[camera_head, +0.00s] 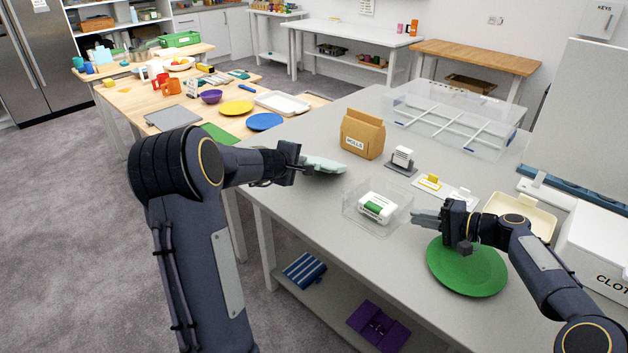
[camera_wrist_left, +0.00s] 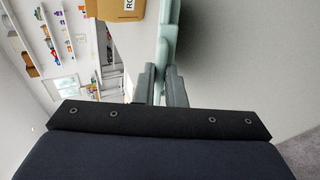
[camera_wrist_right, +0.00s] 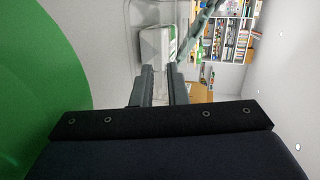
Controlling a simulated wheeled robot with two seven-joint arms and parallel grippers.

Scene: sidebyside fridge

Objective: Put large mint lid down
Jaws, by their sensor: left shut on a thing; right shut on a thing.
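The large mint lid (camera_head: 324,165) is a pale green flat piece held near the left part of the grey counter. My left gripper (camera_head: 302,163) is shut on its edge. In the left wrist view the mint lid (camera_wrist_left: 168,35) stands out from between the fingertips (camera_wrist_left: 163,72). I cannot tell whether it touches the counter. My right gripper (camera_head: 416,217) is shut at the near right edge of a clear container (camera_head: 352,217). In the right wrist view the container's wall (camera_wrist_right: 142,55) runs to the fingertips (camera_wrist_right: 164,70), which partly hide it.
A white-and-green package (camera_head: 376,207) lies in the clear container. A green round plate (camera_head: 468,277) lies under my right arm. A brown bag (camera_head: 361,134), small label stands (camera_head: 402,160), a cream tray (camera_head: 530,215) and a clear divided box (camera_head: 455,115) stand on the counter (camera_head: 300,205).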

